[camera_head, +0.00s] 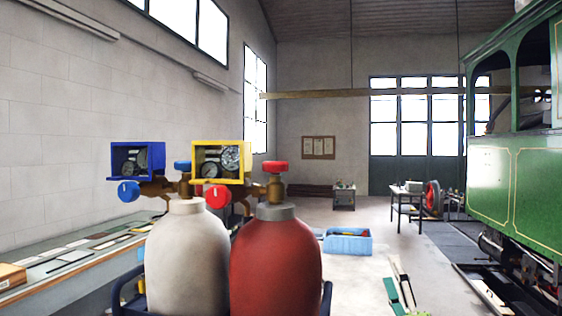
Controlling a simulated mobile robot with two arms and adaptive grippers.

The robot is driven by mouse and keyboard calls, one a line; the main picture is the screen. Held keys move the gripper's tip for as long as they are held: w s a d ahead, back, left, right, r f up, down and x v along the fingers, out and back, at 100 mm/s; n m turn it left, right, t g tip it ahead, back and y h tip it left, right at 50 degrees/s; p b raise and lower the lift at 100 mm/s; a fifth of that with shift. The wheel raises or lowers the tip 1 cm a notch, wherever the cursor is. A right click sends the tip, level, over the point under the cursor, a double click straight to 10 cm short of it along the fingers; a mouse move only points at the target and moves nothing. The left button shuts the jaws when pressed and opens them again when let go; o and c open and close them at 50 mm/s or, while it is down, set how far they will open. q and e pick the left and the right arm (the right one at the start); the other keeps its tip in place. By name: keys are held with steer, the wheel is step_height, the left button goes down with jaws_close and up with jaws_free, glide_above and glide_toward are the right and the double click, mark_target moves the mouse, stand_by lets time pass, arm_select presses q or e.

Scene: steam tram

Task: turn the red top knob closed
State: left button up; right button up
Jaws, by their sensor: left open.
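The red top knob (275,166) sits on the brass valve (275,187) of the red gas bottle (275,262), which stands upright in the middle of the head view. A second red knob (216,197) is lower, below the yellow gauge box (221,162). The white bottle (187,257) stands to the left, with a blue top knob (182,165) on its valve. Whether the red top knob is open or closed cannot be told. I can make out neither of my grippers in the head view, and nothing touches the red top knob.
A blue gauge box (137,160) and a blue side knob (128,191) are at the left. A long display table (70,262) runs along the left wall. A blue crate (347,243) lies on the floor behind the bottles. The green tram (515,190) stands at the right.

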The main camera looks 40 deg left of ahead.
arm_select(q)
steer(key=s+a+r+n+g+y+p, duration=0.1)
steer(key=s+a+r+n+g+y, duration=0.1)
steer(key=s+r+n+g, duration=0.4)
steer(key=s+a+r+n+g+y, duration=0.1)
steer(key=a+r+n+g+y, duration=0.25)
steer(key=r+n, duration=0.55)
steer(key=n+g+h+p, duration=0.2)
steer(key=n+g+h, duration=0.35)
steer(key=n, duration=0.35)
glide_toward(284, 167)
steer(key=a+p, duration=0.2)
steer(key=a, duration=0.1)
steer(key=w+a+p, duration=0.1)
steer(key=a+p, duration=0.1)
steer(key=a, duration=0.2)
steer(key=a+p, duration=0.2)
steer(key=a, duration=0.2)
steer(key=shift+w, duration=0.2)
steer(key=shift+a, duration=0.1)
arm_select(e)
step_height(284, 167, up, 10)
steer(key=shift+w+d+f, duration=0.15)
steer(key=shift+w+d, duration=0.2)
steer(key=shift+d, duration=0.15)
arm_select(q)
steer(key=c, duration=1.1)
arm_select(e)
steer(key=shift+d, duration=0.15)
